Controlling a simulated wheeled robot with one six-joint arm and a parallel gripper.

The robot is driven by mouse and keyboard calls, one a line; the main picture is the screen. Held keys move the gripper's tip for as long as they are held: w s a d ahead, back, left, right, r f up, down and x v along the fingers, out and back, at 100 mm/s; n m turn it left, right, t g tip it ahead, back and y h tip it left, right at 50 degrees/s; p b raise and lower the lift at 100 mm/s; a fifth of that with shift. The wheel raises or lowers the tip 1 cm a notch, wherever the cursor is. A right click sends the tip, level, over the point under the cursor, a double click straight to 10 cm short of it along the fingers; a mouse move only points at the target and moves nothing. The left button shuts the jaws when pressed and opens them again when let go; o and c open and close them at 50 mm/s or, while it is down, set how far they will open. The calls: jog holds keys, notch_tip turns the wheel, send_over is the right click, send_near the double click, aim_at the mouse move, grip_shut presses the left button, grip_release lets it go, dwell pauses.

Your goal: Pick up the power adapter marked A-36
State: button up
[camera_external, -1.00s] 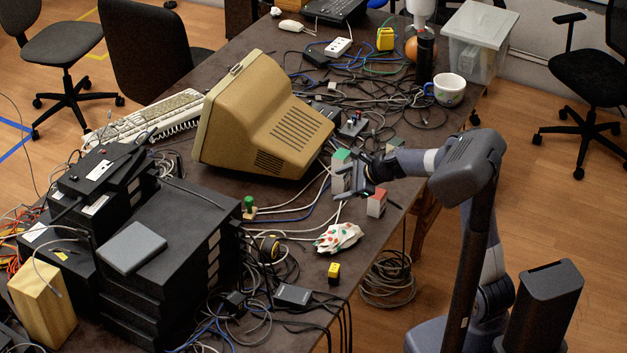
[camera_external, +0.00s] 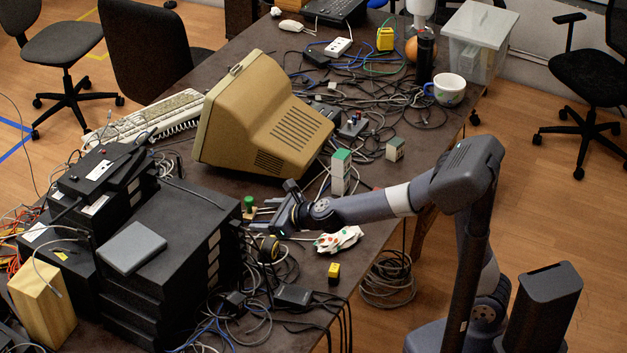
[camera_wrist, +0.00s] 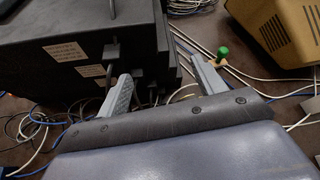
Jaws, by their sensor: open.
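No marking A-36 can be read in either view. A small dark grey box with a pale label (camera_external: 293,294), possibly a power adapter, lies among cables at the near part of the table. A smaller black block (camera_external: 235,301) lies left of it. My gripper (camera_external: 258,214) is over the table between the stack of black units and the beige monitor, left of the crumpled white paper. In the wrist view my gripper (camera_wrist: 160,82) is open, its two grey fingers wide apart with nothing held between them. Black units and cables lie beyond the fingers.
The stack of black units (camera_external: 165,245) stands close left of my gripper. The beige monitor (camera_external: 265,115) is behind it. A green-topped peg (camera_external: 249,203), crumpled spotted paper (camera_external: 339,239) and a white-green block (camera_external: 341,172) are nearby. Loose cables cover much of the table.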

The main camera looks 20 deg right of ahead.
jog(key=s+a+f+m+t, duration=0.1)
jog(key=s+a+m, duration=0.15)
jog(key=s, duration=0.65)
jog(key=s+a+m, duration=0.1)
jog(key=s+a, duration=0.3)
jog(key=s, duration=0.5)
send_near(243, 305)
jog(key=shift+w+a+h+b, duration=0.4)
jog(key=shift+w+a, duration=0.25)
jog(key=shift+a, duration=0.2)
jog(key=shift+f, duration=0.3)
jog(key=p+x, duration=0.2)
jog(key=x, duration=0.8)
jog(key=shift+w+a, duration=0.2)
jog(key=shift+w, duration=0.15)
jog(key=shift+c, duration=0.5)
jog(key=c, duration=1.1)
